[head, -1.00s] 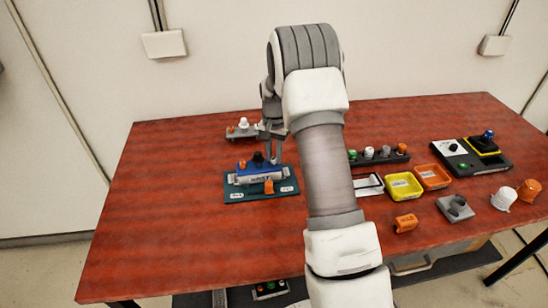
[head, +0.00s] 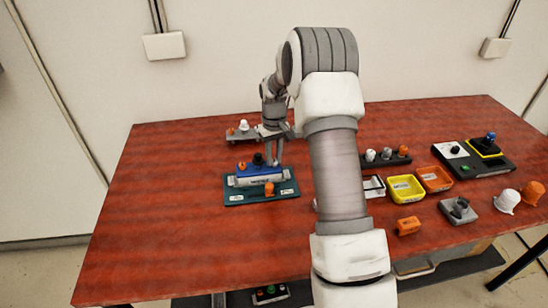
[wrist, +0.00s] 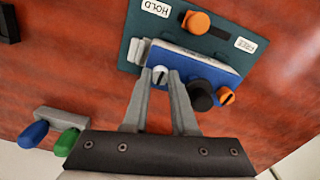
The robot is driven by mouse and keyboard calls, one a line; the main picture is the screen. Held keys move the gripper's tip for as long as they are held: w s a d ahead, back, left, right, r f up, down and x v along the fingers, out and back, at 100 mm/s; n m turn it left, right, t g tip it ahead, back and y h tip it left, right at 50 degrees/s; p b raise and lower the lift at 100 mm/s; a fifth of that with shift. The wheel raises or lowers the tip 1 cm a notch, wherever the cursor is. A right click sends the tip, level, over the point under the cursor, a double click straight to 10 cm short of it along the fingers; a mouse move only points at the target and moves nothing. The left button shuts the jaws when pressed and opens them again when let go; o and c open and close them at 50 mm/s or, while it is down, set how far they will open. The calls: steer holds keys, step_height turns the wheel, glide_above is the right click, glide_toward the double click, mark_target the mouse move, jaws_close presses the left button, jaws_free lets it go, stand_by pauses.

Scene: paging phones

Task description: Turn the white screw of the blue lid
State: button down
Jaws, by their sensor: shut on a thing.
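The blue lid (wrist: 205,72) lies on a silver-grey box on a teal board; the lid (head: 246,169) also shows in the head view. The white screw (wrist: 160,74) is near the left end of the lid in the wrist view. My gripper (wrist: 161,76) has one finger on each side of the screw and is shut on it. A black knob (wrist: 200,95) and an orange screw (wrist: 227,96) stand on the same lid, right of my fingers. In the head view my gripper (head: 274,163) points down at the lid's right end and hides the white screw.
An orange knob (wrist: 195,22) stands on the teal board (head: 235,198) beside a HOLD label. A grey rack (head: 240,138) is behind the lid. Yellow (head: 405,188) and orange (head: 434,179) bins lie to the right. The table's left side is clear.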

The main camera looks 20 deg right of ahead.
steer(key=shift+n, duration=0.3)
stand_by(0.4)
steer(key=c, duration=0.7)
jaws_free()
